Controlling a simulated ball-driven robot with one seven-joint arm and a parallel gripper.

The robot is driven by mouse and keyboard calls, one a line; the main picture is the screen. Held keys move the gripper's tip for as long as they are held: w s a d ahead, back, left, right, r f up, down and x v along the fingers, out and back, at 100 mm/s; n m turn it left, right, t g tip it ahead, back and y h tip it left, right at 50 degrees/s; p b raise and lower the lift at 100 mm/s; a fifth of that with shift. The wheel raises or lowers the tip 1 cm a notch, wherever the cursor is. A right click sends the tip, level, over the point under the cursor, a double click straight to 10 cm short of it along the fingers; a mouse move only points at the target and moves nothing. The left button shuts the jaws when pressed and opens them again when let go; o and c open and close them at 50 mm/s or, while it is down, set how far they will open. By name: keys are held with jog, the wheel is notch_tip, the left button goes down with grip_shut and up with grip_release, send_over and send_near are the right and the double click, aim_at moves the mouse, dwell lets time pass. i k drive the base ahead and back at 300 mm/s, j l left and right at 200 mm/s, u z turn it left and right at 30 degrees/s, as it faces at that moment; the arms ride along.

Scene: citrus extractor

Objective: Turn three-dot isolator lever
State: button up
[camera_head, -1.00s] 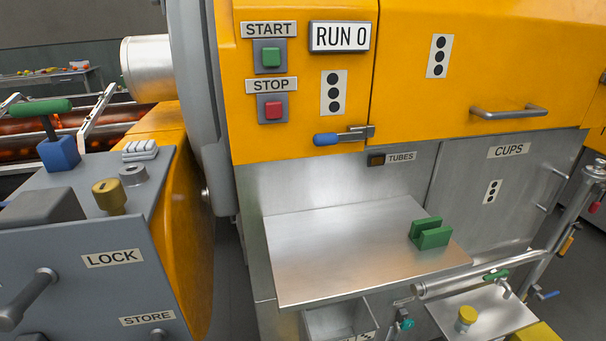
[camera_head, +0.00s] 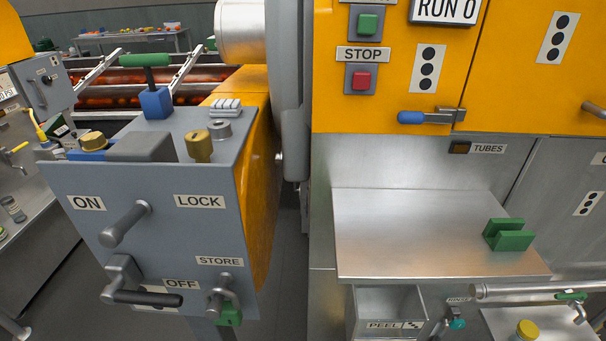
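The grey isolator box (camera_head: 165,250) stands at the left in the head view. On its front face is a lever (camera_head: 148,297) with a dark grip, its arm angled down to the right, with the grip next to the OFF label (camera_head: 182,284). A white plate (camera_head: 152,289) behind the grip is partly hidden; its dots are hard to make out. A grey peg handle (camera_head: 125,223) sticks out higher up, between the ON label (camera_head: 87,203) and the LOCK label (camera_head: 201,201). My gripper is not in view.
A STORE label (camera_head: 219,261) and a round metal fitting with a green part (camera_head: 229,315) are at the box's lower right. A yellow cabinet (camera_head: 385,75) and a steel shelf (camera_head: 420,235) stand to the right. A narrow floor gap (camera_head: 288,250) separates box and cabinet.

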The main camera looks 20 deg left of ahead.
aim_at(112, 294)
jog(key=u, duration=1.2)
